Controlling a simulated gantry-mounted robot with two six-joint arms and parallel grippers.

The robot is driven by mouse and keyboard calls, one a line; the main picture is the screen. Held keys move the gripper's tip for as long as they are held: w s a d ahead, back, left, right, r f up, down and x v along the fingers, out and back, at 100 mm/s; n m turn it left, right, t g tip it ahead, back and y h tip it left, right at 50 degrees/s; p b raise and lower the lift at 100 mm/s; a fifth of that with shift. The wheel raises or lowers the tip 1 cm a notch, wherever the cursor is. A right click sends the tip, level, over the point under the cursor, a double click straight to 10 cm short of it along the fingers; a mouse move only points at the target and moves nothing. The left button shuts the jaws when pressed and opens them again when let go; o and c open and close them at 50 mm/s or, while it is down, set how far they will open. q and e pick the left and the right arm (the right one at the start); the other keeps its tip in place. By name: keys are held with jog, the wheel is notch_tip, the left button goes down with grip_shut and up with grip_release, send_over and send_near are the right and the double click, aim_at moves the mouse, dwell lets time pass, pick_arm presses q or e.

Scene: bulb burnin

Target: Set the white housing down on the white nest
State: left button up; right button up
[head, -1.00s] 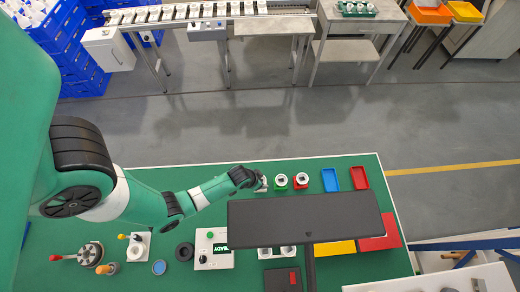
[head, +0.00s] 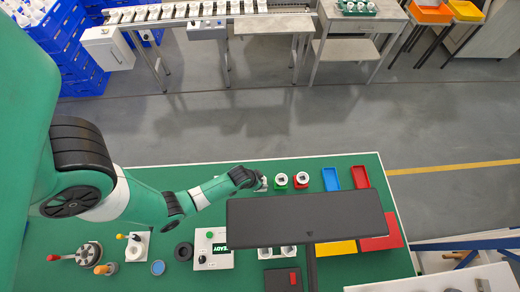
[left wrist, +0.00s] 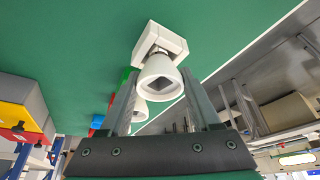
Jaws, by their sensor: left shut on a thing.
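The white housing (left wrist: 158,88), a cone-shaped cup with a dark square opening, is between the two fingers of my left gripper (left wrist: 165,92). The gripper is shut on it. The white nest (left wrist: 172,38), a square block, shows right behind the housing in the left wrist view, in line with it. A short grey neck shows between them; I cannot tell if they touch. In the head view my left gripper (head: 262,184) is low over the far part of the green table, left of the green nest (head: 281,181). My right gripper is not in view.
A red nest (head: 301,181) stands right of the green nest; both hold white pieces. Blue (head: 330,180) and red (head: 360,177) trays lie farther right. A dark panel (head: 310,217) hides the table's middle. A white READY box (head: 212,250) is nearer.

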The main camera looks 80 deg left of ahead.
pick_arm(q)
jog(key=shift+f, duration=0.15)
jog(key=o, duration=1.5)
jog(key=shift+o, duration=0.2)
jog(key=p+v, duration=0.8)
jog(key=v, duration=0.3)
jog(key=shift+r+p, duration=0.3)
jog(key=shift+r, duration=0.05)
